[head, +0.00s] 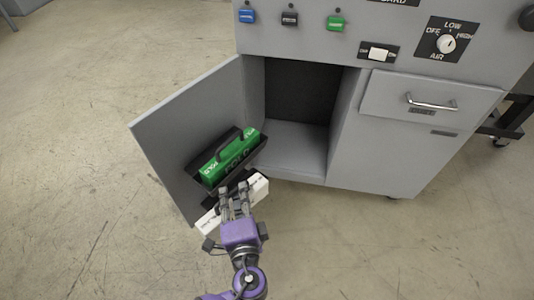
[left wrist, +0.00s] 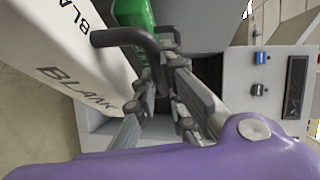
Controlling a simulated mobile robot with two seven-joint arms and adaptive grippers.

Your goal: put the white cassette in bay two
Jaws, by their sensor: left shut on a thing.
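The white cassette (head: 260,187), marked BLANK, is at the lower part of the open cabinet door, partly hidden behind my left gripper (head: 236,196). In the left wrist view the white cassette (left wrist: 70,70) fills the left side, and its black handle (left wrist: 128,38) runs to my fingers. My left gripper is shut on that handle. A green cassette (head: 231,157) with a black handle sits in a black holder on the door, just above the white one. I cannot make out a label for bay two. My right gripper is out of view.
The grey door (head: 190,112) stands open to the left of the cabinet. The cabinet's open compartment (head: 300,133) looks empty. A closed drawer (head: 428,100) with a metal handle is at the right. Blue, black and green switches line the top panel. The floor at the left is clear.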

